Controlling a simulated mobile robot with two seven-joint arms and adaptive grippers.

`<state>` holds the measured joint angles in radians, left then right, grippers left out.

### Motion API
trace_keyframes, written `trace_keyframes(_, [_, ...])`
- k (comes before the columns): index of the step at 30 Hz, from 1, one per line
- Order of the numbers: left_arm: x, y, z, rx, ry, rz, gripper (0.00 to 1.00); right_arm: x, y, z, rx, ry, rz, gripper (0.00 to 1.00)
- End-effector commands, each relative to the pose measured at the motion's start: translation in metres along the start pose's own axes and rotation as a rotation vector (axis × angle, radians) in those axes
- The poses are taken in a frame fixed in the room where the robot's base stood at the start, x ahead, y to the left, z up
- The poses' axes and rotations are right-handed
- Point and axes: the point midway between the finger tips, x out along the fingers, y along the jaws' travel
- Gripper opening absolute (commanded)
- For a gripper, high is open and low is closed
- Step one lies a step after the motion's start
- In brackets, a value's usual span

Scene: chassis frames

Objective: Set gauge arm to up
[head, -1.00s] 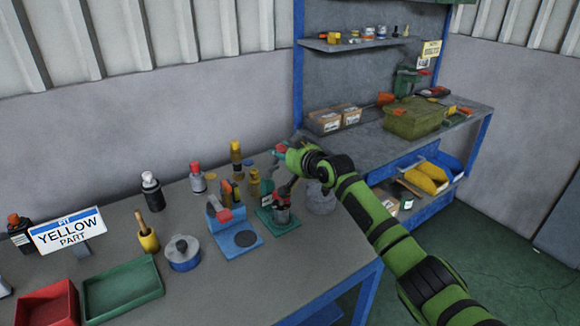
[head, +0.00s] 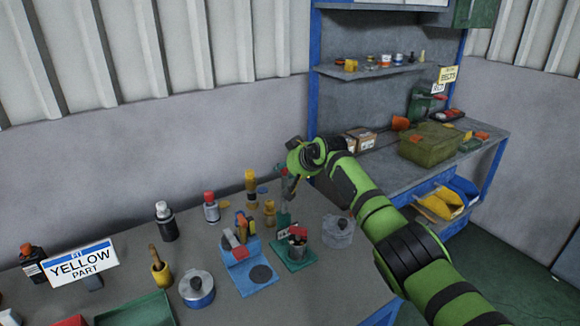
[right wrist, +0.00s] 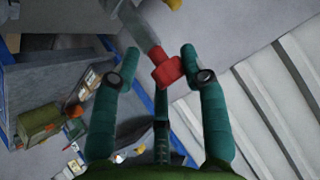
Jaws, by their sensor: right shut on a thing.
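The gauge arm (right wrist: 150,42) shows in the right wrist view as a grey bar with a red block (right wrist: 166,68) at its end. In the head view my right gripper (head: 285,176) is above the green-based fixture (head: 293,261) on the bench. The gauge arm seems to rise steeply from this fixture, but its end is partly hidden by the gripper. My left gripper is not in view.
A blue fixture (head: 249,279) stands just left of the green one. A clear-looking round jar (head: 338,232) is close on the right.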

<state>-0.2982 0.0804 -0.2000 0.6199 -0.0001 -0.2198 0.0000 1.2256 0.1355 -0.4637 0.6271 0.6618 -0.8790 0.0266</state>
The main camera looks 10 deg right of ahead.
Motion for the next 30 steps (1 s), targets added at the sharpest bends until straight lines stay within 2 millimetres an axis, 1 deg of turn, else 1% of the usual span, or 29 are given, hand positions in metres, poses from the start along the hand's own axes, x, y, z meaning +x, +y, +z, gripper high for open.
trace_keyframes(1, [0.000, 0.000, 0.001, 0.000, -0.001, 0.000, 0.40, 0.001, -0.009, 0.002, 0.016, -0.008, -0.018, 0.00])
trace_keyframes(10, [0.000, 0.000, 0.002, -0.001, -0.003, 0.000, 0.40, 0.002, -0.009, 0.003, 0.015, -0.011, -0.018, 0.00])
trace_keyframes(11, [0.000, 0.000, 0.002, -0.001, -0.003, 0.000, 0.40, 0.002, -0.009, 0.003, 0.015, -0.011, -0.018, 0.52])
trace_keyframes(24, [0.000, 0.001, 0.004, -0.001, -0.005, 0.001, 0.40, 0.002, -0.008, 0.006, 0.012, -0.016, -0.017, 0.52])
trace_keyframes(30, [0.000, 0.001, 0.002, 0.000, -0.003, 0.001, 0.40, -0.008, -0.008, 0.005, 0.011, -0.012, -0.020, 0.52])
